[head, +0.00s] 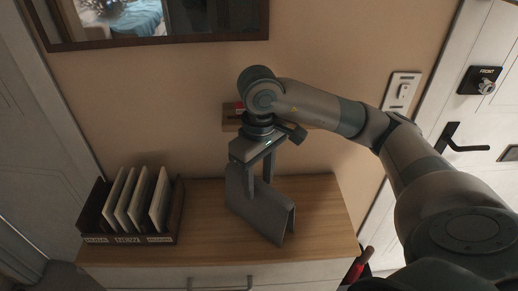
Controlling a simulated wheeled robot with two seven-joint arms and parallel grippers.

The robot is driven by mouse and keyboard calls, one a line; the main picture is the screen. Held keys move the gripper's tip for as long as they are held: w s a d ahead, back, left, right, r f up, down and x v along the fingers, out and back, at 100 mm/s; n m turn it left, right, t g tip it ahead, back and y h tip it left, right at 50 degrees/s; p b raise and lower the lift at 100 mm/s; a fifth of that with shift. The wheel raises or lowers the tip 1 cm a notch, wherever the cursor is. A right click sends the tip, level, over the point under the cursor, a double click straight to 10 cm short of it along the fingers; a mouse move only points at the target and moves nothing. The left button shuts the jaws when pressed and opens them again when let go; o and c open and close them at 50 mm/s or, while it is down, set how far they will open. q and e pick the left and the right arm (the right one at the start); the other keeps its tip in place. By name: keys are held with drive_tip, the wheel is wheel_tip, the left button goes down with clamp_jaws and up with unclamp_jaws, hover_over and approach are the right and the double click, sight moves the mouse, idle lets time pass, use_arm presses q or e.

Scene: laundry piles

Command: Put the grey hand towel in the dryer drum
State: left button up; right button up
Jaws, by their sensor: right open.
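A grey folded thing (262,209), which looks like the grey hand towel, stands tent-like on the wooden top of a cabinet (325,235), right of its middle. My right gripper (260,188) points down at the upper part of it, with the fingers apart. One finger overlaps the grey cloth in the picture; I cannot tell whether the fingers touch it. My left gripper is not in view. No dryer drum shows in this view.
A dark sorter (130,238) with several upright pale envelopes or cards stands on the cabinet's left. A framed mirror (160,42) hangs on the wall behind. A small wall shelf (232,126) is behind my wrist. A white door (490,85) with a black handle is at right.

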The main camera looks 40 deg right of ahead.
wheel_tip(320, 180, up, 8)
drive_tip(key=shift+d+r+b, duration=0.1)
drive_tip(key=shift+r+b, duration=0.1)
drive_tip(key=shift+b, duration=0.7)
drive_tip(key=shift+r, duration=1.25)
drive_tip(key=shift+o, duration=0.3)
